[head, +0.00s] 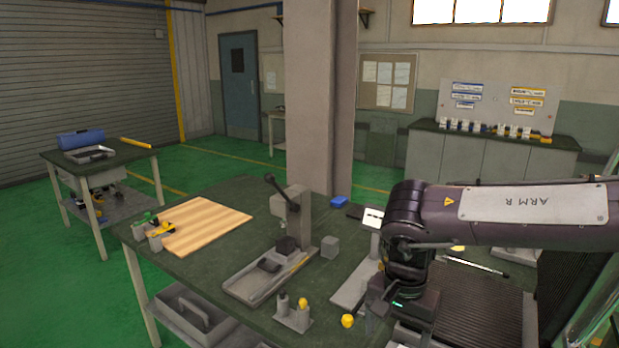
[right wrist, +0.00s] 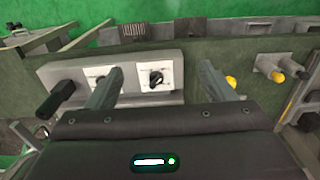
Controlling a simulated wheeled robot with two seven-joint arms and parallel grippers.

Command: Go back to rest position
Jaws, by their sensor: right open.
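My right arm (head: 520,215) reaches in from the right of the head view, over the right part of the green-topped workbench (head: 220,290). My right gripper (head: 390,312) hangs at its end. In the right wrist view its two fingers (right wrist: 162,80) are spread wide with nothing held between them. Beyond the fingers is a grey panel with two white plates, each with a black knob (right wrist: 156,78), and a black handle (right wrist: 62,97) at its left. The fingers partly hide the panel. My left gripper is in neither view.
A lever press (head: 290,225), a wooden board (head: 205,225), a grey cube (head: 330,246) and small yellow-topped parts (head: 347,321) stand on the bench. A side table (head: 130,156) with a blue box is at the left. The green floor (head: 50,270) there is clear.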

